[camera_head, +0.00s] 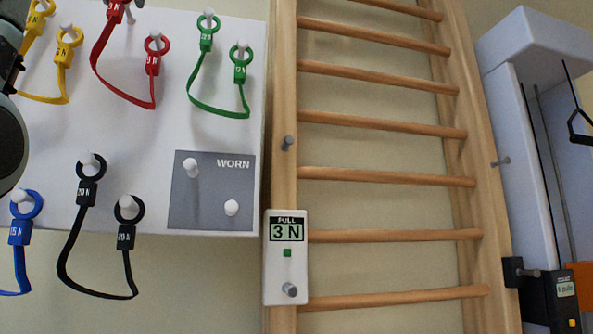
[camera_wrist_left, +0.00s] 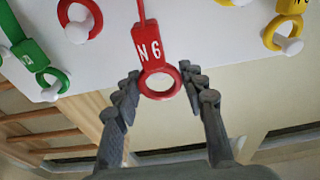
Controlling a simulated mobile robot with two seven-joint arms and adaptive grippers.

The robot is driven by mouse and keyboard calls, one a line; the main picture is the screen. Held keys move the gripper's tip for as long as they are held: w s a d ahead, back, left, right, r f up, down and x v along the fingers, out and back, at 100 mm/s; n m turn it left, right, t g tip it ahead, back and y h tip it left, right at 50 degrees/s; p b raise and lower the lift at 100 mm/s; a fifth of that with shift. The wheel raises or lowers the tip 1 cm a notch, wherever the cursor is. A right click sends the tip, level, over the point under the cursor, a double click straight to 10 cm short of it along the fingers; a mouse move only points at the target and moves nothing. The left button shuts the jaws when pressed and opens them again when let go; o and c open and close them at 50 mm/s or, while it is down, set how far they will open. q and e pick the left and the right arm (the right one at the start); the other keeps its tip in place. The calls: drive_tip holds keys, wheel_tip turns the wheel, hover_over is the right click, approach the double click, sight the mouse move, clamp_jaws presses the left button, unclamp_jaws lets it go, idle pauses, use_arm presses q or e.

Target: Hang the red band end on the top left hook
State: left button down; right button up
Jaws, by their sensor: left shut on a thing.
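My left gripper (camera_wrist_left: 159,75) is shut on the red band end, a red ring with a tag reading 6 N (camera_wrist_left: 148,44). This end also shows at the top edge of the head view (camera_head: 116,12), where its ring is cut off. Whether a hook passes through the held ring, I cannot tell. The red band (camera_head: 122,97) hangs in a loop to its other end (camera_head: 153,58), whose ring is on a white hook to the lower right. The top left hook is not clearly visible. My right gripper is in neither view.
The white board (camera_head: 150,130) carries yellow (camera_head: 62,55), green (camera_head: 207,38), blue (camera_head: 19,232) and black (camera_head: 87,190) bands on hooks. A grey WORN panel (camera_head: 212,215) has two empty pegs. Wooden wall bars (camera_head: 385,122) and a 3 N pull box (camera_head: 287,258) stand right.

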use_arm(q)
drive_tip(key=shift+s, duration=0.15)
drive_tip(key=v, duration=0.3)
drive_tip(key=shift+r+b, duration=0.2)
drive_tip(key=shift+b, duration=0.15)
idle(0.4)
